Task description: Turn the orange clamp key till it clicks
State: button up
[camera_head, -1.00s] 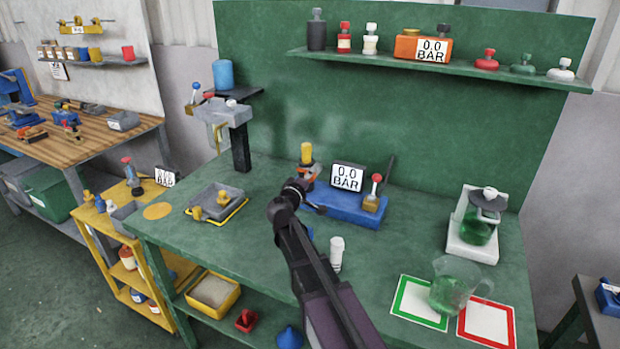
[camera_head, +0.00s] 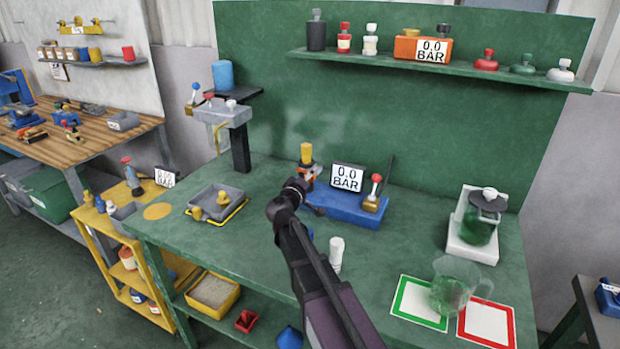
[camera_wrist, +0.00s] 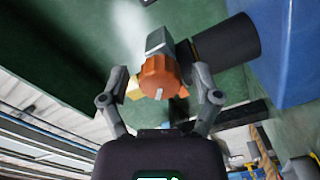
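The orange clamp key (camera_wrist: 160,76), a ribbed knob with a pale mark, sits in the middle of the wrist view. It is in front of a grey block (camera_wrist: 160,42) beside a black cylinder (camera_wrist: 226,48). My gripper (camera_wrist: 162,84) is open, one finger on each side of the key, with gaps visible on both sides. A yellow piece shows beside the key near the left finger. In the head view my gripper (camera_head: 304,181) is at the left end of the blue device (camera_head: 345,207), and it largely hides the key.
A gauge (camera_head: 347,177) on the blue device reads 0.0 BAR. A yellow-topped post (camera_head: 306,154) stands behind my gripper, and a red-topped lever (camera_head: 376,186) is to the right. A white bottle (camera_head: 336,252) stands close to my arm.

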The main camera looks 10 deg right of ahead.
jog(key=shift+n, duration=0.4)
